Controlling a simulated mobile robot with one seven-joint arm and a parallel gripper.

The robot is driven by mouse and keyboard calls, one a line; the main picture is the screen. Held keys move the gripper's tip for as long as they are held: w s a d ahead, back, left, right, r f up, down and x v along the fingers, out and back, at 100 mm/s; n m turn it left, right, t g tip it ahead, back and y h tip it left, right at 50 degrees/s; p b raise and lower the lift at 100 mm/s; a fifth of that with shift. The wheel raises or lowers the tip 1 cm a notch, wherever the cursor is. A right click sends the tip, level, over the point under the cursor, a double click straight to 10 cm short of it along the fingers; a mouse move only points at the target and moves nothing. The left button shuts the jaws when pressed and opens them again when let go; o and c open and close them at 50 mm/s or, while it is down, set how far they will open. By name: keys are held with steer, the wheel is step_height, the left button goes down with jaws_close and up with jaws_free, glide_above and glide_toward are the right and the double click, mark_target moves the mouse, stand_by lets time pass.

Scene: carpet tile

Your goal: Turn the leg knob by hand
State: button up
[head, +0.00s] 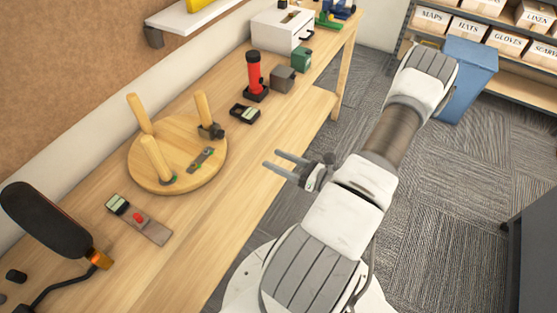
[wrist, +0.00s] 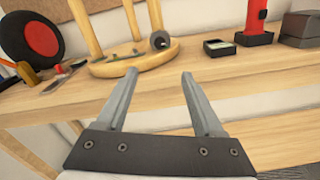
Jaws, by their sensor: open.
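A round wooden seat (head: 178,178) lies on the workbench with wooden legs standing up from it. A dark knob (head: 216,131) sits at the base of the right leg (head: 203,109); the knob also shows in the wrist view (wrist: 158,41). Another leg (head: 156,158) stands at the front with a dark green piece at its foot, and a third leg (head: 139,114) stands at the back left. My gripper (head: 271,160) is open and empty, off the bench's front edge, to the right of the seat. In the wrist view my gripper (wrist: 160,76) points toward the seat, apart from it.
A small metal plate (head: 201,159) lies on the seat. A red cylinder (head: 254,72), a small dark box with a display (head: 245,114) and a grey block (head: 282,79) stand farther along. A strip with a red button (head: 139,217) and a dark padded paddle (head: 47,222) are at left.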

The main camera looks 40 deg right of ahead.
steer(key=n+b, duration=0.2)
steer(key=b, duration=1.4)
glide_toward(223, 134)
steer(key=x, duration=0.8)
steer(key=shift+w+a, duration=0.15)
steer(key=shift+a, duration=0.05)
jaws_close()
